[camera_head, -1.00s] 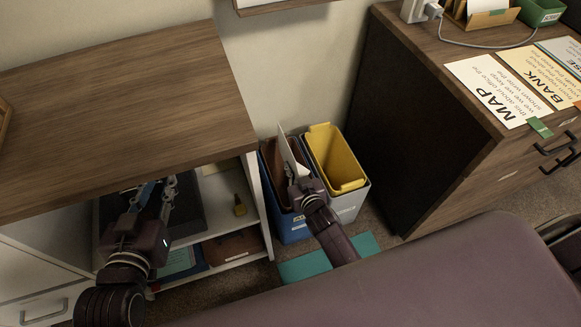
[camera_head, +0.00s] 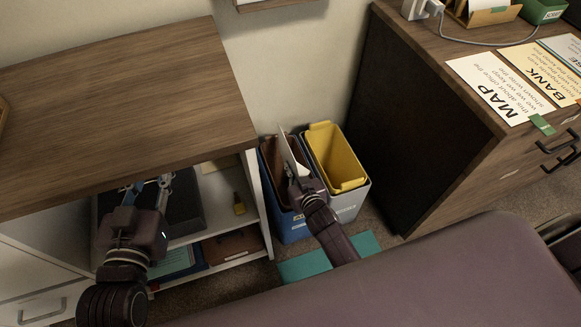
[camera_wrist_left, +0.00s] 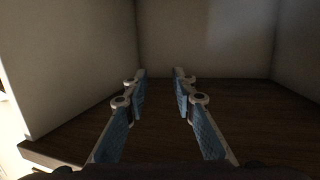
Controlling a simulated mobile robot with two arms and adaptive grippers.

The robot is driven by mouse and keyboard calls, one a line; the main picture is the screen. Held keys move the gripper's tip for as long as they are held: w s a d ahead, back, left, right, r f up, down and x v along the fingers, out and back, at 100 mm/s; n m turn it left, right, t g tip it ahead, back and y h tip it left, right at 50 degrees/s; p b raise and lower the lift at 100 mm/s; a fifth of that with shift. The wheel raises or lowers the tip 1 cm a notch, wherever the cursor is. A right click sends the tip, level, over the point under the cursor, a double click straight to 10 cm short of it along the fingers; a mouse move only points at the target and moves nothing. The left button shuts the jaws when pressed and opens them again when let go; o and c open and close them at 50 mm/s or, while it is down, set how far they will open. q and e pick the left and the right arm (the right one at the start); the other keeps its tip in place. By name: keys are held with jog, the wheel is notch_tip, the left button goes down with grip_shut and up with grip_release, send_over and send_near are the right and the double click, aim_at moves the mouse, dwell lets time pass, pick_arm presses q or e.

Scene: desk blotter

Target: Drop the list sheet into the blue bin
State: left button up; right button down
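The blue bin (camera_head: 293,229) stands on the floor between the two desks. A white sheet (camera_head: 286,149), likely the list sheet, shows nearly edge-on over its opening; its writing cannot be read from here. My right gripper (camera_head: 292,174) is at the sheet's lower part, above the blue bin, and looks shut on it; the fingertips are small and partly hidden. The sheet's lower end is hidden by the gripper and bin. My left gripper (camera_head: 153,184) is at the left desk's open shelf. The left wrist view shows its fingers (camera_wrist_left: 160,76) apart and empty.
A grey bin with a yellow liner (camera_head: 336,158) stands right beside the blue bin. The left desk (camera_head: 120,110) and dark cabinet side (camera_head: 400,120) flank the bins. MAP (camera_head: 497,88) and BANK (camera_head: 545,78) sheets lie on the right desk. A teal mat (camera_head: 325,262) lies in front.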

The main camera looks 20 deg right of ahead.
jog(key=shift+f+b, duration=0.4)
jog(key=shift+f, duration=0.2)
jog(key=c, duration=2.1)
grip_release()
jog(key=shift+s, duration=0.1)
pick_arm(q)
jog(key=r+t, duration=0.1)
jog(key=r, duration=0.2)
jog(key=d+r+t+h, duration=0.1)
jog(key=r, duration=0.1)
jog(key=shift+w+r+t, duration=0.2)
jog(key=shift+w+t, duration=0.1)
pick_arm(e)
jog(key=shift+f, duration=0.1)
pick_arm(q)
jog(key=shift+r, duration=0.2)
pick_arm(e)
jog(key=shift+s+f, duration=0.1)
jog(key=shift+s, duration=0.05)
pick_arm(q)
jog(key=shift+a, duration=0.1)
pick_arm(e)
jog(key=shift+r+v, duration=0.2)
jog(key=shift+v, duration=1.75)
jog(key=shift+r+v, duration=0.2)
jog(key=shift+v, duration=1.75)
